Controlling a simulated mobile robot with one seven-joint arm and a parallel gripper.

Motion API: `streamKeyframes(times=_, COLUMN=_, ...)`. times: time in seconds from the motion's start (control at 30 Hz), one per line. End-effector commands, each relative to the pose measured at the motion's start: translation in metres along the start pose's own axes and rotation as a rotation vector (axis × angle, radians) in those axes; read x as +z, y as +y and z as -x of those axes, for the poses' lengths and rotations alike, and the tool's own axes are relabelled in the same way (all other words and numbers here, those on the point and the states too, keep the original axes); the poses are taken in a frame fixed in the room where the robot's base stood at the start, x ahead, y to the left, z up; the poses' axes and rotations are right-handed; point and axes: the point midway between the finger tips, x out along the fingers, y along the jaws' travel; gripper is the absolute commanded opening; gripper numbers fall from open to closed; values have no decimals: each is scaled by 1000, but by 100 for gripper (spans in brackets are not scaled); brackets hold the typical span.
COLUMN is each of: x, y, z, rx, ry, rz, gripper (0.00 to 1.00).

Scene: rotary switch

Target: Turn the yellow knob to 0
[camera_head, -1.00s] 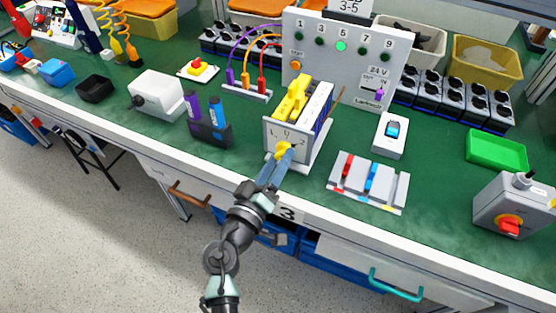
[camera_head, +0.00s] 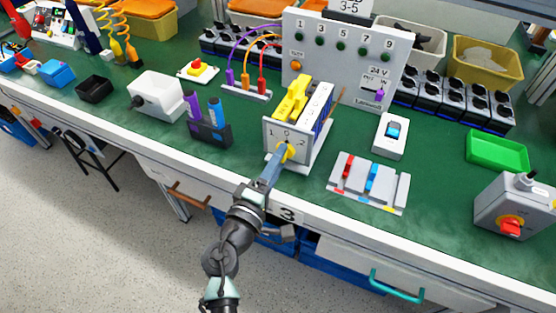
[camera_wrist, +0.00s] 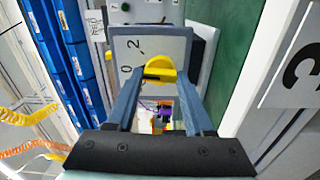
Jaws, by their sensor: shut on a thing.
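The yellow knob (camera_head: 286,153) sits on the pale front panel (camera_head: 270,135) of a small upright box. The panel carries the marks 1, 0 and 2, with 0 in the middle above the knob. My gripper (camera_head: 281,160) is at the panel, its jaws shut on the knob. In the wrist view the knob (camera_wrist: 160,69) lies between the two grey-blue fingers, and the marks 0 and 2 show on the panel (camera_wrist: 175,48) beyond. The fingers partly cover the knob, so its exact pointing is hard to read.
A red and blue switch block (camera_head: 368,184) stands to the right of the box, and a holder with purple and blue pens (camera_head: 211,133) to its left. The numbered lamp board (camera_head: 345,60) stands behind. The bench's white front edge lies under my arm.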

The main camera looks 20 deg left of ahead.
Motion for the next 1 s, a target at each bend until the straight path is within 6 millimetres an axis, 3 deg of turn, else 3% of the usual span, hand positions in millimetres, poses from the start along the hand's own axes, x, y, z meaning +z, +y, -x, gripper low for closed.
streamKeyframes(times=0.67, x=-1, y=-1, z=0, rx=-1, ry=2, rz=71, gripper=0)
streamKeyframes(times=0.7, x=-1, y=-1, z=0, rx=-1, ry=2, rz=71, gripper=56)
streamKeyframes(times=0.87, x=0, y=-1, z=0, rx=-1, ry=1, rz=71, gripper=82)
streamKeyframes(times=1.0, x=0, y=0, z=0, rx=-1, ry=1, rz=70, gripper=82)
